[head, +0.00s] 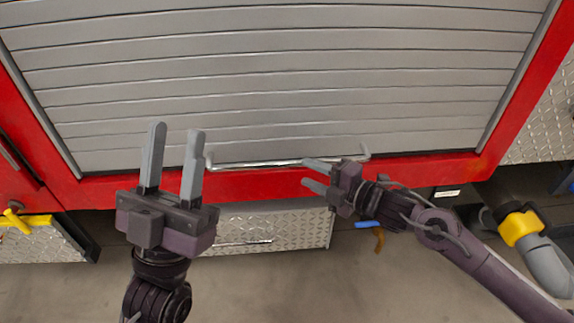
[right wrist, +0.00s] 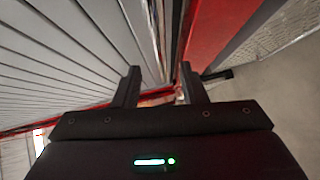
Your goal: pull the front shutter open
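The front shutter (head: 280,90) is a grey slatted panel in a red frame. It is down, with its lower edge near the red sill. A silvery bar handle (head: 250,164) runs along its bottom. My right gripper (head: 307,172) is open at the handle's right half, its fingers pointing left. Its upper finger overlaps the bar in the head view; I cannot tell whether they touch. The right wrist view shows the two fingers apart (right wrist: 160,78), with the shutter's slats (right wrist: 60,50) at left. My left gripper (head: 175,132) is open and empty, left of the handle, its fingers pointing up the picture.
The red frame (head: 250,184) borders the shutter below and at the sides. A diamond-plate panel (head: 290,226) lies beneath it. A yellow valve handle (head: 17,221) is at the far left, and a grey pipe fitting with a yellow band (head: 521,229) at the right. Bare floor shows below.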

